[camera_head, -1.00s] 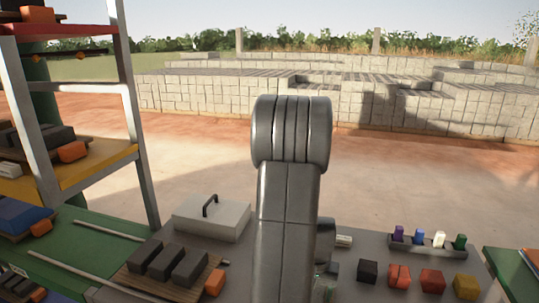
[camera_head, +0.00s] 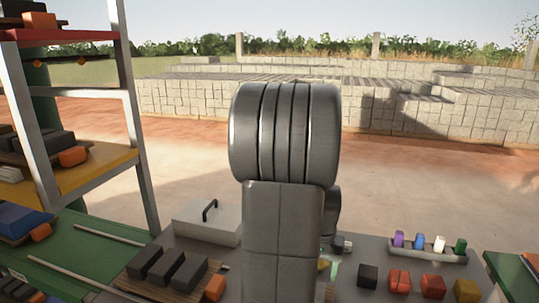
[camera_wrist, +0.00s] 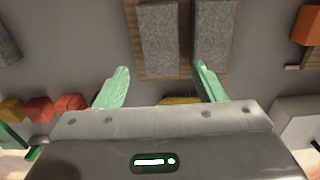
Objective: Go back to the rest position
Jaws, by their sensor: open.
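My gripper (camera_wrist: 160,68) shows in the wrist view as two green fingers spread wide, with nothing between the tips. It hangs above the grey table, apart from the blocks in view. In the head view my own grey arm stands in the middle and hides most of the gripper; only a bit of green shows beside it. Grey blocks (camera_wrist: 158,40) lie on a wooden board (camera_wrist: 187,50) ahead of the fingers in the wrist view. A yellow thing is partly hidden behind the gripper body.
Dark blocks (camera_head: 183,268) and an orange block (camera_head: 215,287) are left of my arm. A lidded box (camera_head: 190,222) stands behind. Coloured cubes (camera_head: 399,281) and a peg tray (camera_head: 428,254) are right. A shelf rack (camera_head: 80,91) rises at left.

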